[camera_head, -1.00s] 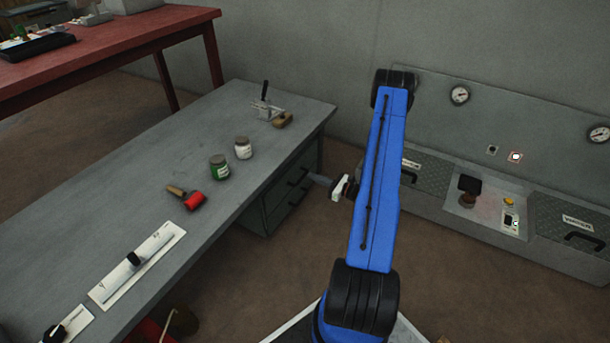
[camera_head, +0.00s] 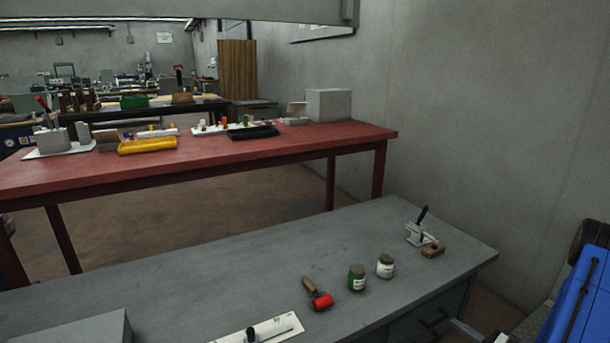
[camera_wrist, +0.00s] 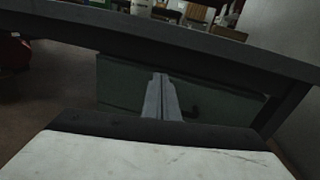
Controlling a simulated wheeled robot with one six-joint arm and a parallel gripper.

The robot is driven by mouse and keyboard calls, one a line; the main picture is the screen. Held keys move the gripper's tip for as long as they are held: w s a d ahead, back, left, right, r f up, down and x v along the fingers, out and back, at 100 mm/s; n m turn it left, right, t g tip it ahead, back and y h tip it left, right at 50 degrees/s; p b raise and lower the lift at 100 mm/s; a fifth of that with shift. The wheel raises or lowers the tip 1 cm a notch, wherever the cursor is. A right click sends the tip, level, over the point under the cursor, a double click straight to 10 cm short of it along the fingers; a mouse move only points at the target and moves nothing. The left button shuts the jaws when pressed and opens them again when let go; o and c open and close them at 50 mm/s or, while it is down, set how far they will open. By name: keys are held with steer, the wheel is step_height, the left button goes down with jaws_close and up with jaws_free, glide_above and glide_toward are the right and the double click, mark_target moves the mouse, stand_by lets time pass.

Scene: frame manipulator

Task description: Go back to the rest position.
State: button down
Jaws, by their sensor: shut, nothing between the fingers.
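My gripper (camera_wrist: 160,78) shows in the wrist view with its two grey fingers together and nothing between them. It points toward the front of the grey workbench (camera_wrist: 200,42), whose top edge crosses the picture above the fingertips. The dark drawer front (camera_wrist: 118,80) lies behind the fingers. In the head view, part of my blue arm is at the lower right edge, beside the right end of the workbench (camera_head: 180,270). A grey piece there may be my gripper, but it is mostly cut off.
A red table (camera_head: 290,155) with a yellow tray (camera_head: 147,146) stands behind. Brown floor shows between them.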

steer(key=a+r+n+g+y, duration=0.4)
steer(key=a+r+n+g, duration=0.3)
steer(key=a+r, duration=0.65)
steer(key=s+a+r+n+g+h, duration=0.1)
steer(key=s+a+r+n+g, duration=0.25)
steer(key=a+r, duration=0.3)
steer(key=s+a+r+n+g, duration=0.3)
steer(key=s+a+r+n, duration=0.15)
steer(key=a+r, duration=0.2)
steer(key=s+a+r+n+g+h, duration=0.2)
steer(key=s+a+r+n+h, duration=0.45)
steer(key=s, duration=0.35)
steer(key=s+r+n+t+h, duration=0.2)
steer(key=s+r+n, duration=0.1)
steer(key=s, duration=0.3)
steer(key=s+d+r+n+t+h, duration=0.1)
steer(key=s+r+n+t+h, duration=0.2)
steer(key=s, duration=0.4)
steer(key=shift+s+d+r+n+h, duration=0.15)
steer(key=shift+s+r+n+h, duration=0.15)
steer(key=shift+n, duration=0.45)
